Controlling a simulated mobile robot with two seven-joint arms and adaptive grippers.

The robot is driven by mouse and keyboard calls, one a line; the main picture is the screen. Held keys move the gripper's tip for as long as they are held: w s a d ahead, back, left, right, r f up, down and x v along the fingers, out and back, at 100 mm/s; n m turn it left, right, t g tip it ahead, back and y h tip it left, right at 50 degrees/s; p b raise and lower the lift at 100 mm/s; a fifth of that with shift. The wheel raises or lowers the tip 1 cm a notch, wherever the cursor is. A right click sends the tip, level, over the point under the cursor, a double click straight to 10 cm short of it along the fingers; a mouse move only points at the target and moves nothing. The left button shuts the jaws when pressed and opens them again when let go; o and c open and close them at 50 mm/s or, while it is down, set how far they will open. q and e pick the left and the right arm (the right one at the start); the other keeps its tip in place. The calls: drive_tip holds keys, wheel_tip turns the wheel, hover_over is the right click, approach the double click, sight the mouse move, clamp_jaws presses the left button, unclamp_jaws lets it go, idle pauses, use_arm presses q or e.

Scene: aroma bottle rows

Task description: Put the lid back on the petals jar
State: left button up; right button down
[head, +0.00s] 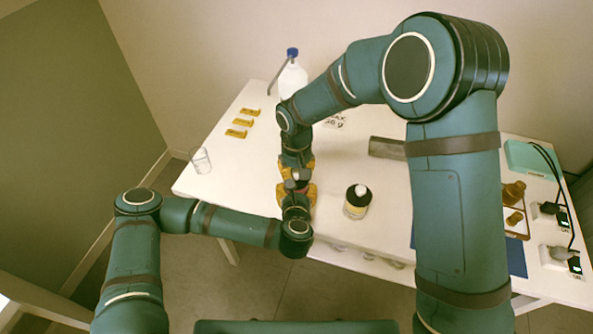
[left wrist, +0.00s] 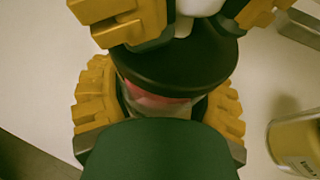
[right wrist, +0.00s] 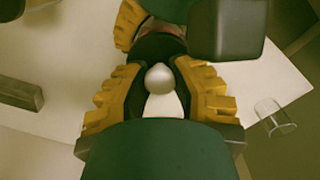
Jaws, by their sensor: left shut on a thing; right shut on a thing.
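The petals jar (left wrist: 150,103), clear with pink contents, stands between the yellow fingers of my left gripper (left wrist: 157,108), which is shut on it. The black lid (left wrist: 175,65) with a pale knob (left wrist: 200,6) is over the jar's mouth. My right gripper (right wrist: 157,97) is shut on the lid by its knob (right wrist: 160,78) from above. Whether the lid rests fully on the rim or hovers slightly cannot be told. In the head view, my left gripper (head: 297,198) and right gripper (head: 296,170) meet one above the other, hiding most of the jar and lid.
A second black-lidded jar (head: 356,203) stands close on the right. A glass beaker (head: 200,160) is at the left edge.

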drive_tip(key=shift+f, duration=0.45)
drive_tip(key=c, duration=0.8)
unclamp_jaws()
wheel_tip(320, 180, up, 12)
use_arm(q)
drive_tip(key=o, duration=1.4)
